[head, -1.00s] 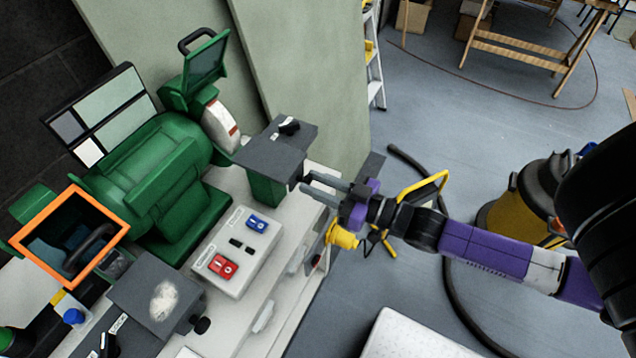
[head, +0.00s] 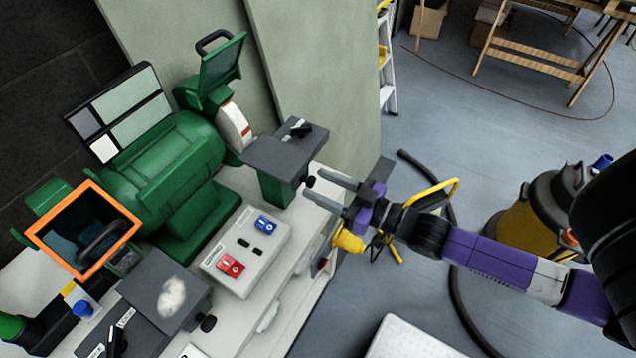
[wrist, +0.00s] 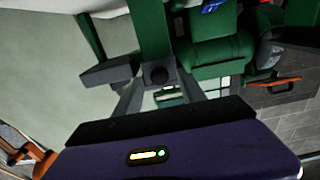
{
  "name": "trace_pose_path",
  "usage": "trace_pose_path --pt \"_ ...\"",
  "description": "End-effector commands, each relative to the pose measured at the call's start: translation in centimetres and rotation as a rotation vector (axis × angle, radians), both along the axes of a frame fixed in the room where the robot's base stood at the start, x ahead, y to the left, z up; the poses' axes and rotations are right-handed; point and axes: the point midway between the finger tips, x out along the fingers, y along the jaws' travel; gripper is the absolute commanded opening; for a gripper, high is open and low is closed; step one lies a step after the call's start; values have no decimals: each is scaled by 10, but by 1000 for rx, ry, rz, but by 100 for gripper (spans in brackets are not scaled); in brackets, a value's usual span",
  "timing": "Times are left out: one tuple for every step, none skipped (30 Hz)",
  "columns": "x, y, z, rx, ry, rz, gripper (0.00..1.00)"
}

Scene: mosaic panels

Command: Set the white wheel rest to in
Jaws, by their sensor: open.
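The green bench grinder (head: 160,165) stands on the bench, with a white wheel (head: 233,125) at its far right end. The grey white wheel rest (head: 270,155) sits in front of that wheel, with a small black lever (head: 300,130) and white label on top. A round black knob (head: 310,181) projects from the rest's right side; it also shows in the wrist view (wrist: 158,75). My gripper (head: 313,182) is open, its fingertips on either side of the knob. I cannot tell whether they touch it. The gap between rest and wheel is hard to judge.
A switch box (head: 245,250) with blue and red switches lies on the bench front. A second grey rest (head: 160,300) and an orange-framed guard (head: 85,230) are at left. A yellow-black vacuum (head: 535,215) and its hose stand on the floor at right.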

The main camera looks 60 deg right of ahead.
Motion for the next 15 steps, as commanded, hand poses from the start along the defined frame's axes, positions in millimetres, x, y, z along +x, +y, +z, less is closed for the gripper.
trace_pose_path --pt "-8 -1 -2 -1 2 -2 48" --pt "-14 -2 -2 -1 2 -2 48" --pt "-21 -2 -2 -1 3 -3 48" --pt "-26 -2 -3 -1 3 -2 48" --pt "-31 -2 -2 -1 3 -2 48" --pt "-37 -2 -2 -1 1 -2 48" --pt "-42 -2 -2 -1 2 -2 48" --pt "-46 -2 -2 -1 3 -2 48" --pt "-51 -2 -2 -1 2 -1 48" --pt "-54 -2 -2 -1 1 -1 48" --pt "-57 -2 -1 -1 1 -1 48" --pt "-60 -2 -1 0 0 0 48" --pt "-62 -2 -1 0 0 0 48" --pt "-64 -2 -1 0 0 0 48" --pt "-65 -2 0 0 -1 0 48"
